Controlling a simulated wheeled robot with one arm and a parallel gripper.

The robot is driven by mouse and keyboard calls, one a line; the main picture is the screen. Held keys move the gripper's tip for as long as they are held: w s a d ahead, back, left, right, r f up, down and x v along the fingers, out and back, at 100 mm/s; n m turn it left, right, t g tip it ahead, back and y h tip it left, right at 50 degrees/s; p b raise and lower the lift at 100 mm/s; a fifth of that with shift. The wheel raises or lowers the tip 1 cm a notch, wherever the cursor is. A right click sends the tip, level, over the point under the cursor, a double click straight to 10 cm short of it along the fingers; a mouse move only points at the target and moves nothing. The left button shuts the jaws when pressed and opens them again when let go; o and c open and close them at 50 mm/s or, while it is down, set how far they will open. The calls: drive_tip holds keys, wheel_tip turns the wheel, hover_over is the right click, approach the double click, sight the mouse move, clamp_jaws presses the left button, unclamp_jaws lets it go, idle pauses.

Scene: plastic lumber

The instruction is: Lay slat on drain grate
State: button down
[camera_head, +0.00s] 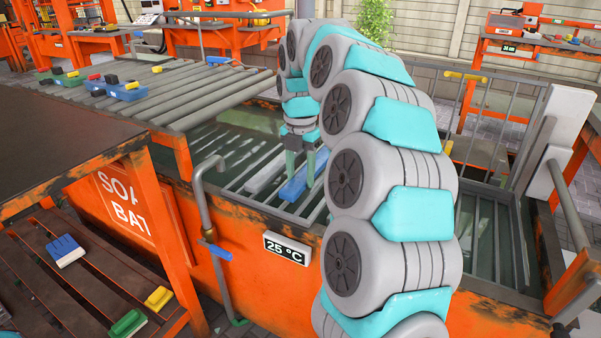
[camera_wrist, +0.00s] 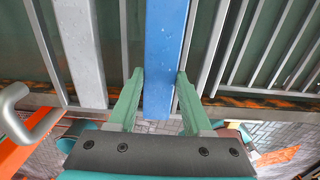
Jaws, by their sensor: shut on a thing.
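A blue slat (camera_head: 293,188) is at the soak bath's drain grate (camera_head: 243,181), roughly along its bars. My gripper (camera_head: 303,178) reaches down from above with its green fingers shut on the slat. In the wrist view, the blue slat (camera_wrist: 166,50) runs between the two fingers of my gripper (camera_wrist: 160,88), its near end showing between them. A grey slat (camera_head: 265,172) lies to its left on the grate, and it also shows in the wrist view (camera_wrist: 80,50). I cannot tell whether the blue slat touches the bars.
The orange bath wall (camera_head: 235,265) carries a grey pipe (camera_head: 203,195) and a temperature display (camera_head: 287,248) in front. A roller conveyor (camera_head: 190,92) with coloured blocks stands at the back left. A dark table (camera_head: 60,135) is at left. Bare grate bars show right of the blue slat.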

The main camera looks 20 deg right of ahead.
drive_tip(key=shift+f, duration=0.65)
drive_tip(key=shift+c, duration=1.2)
unclamp_jaws()
wheel_tip(320, 180, up, 6)
drive_tip(key=shift+w+r, duration=0.1)
drive_tip(key=shift+r, duration=0.75)
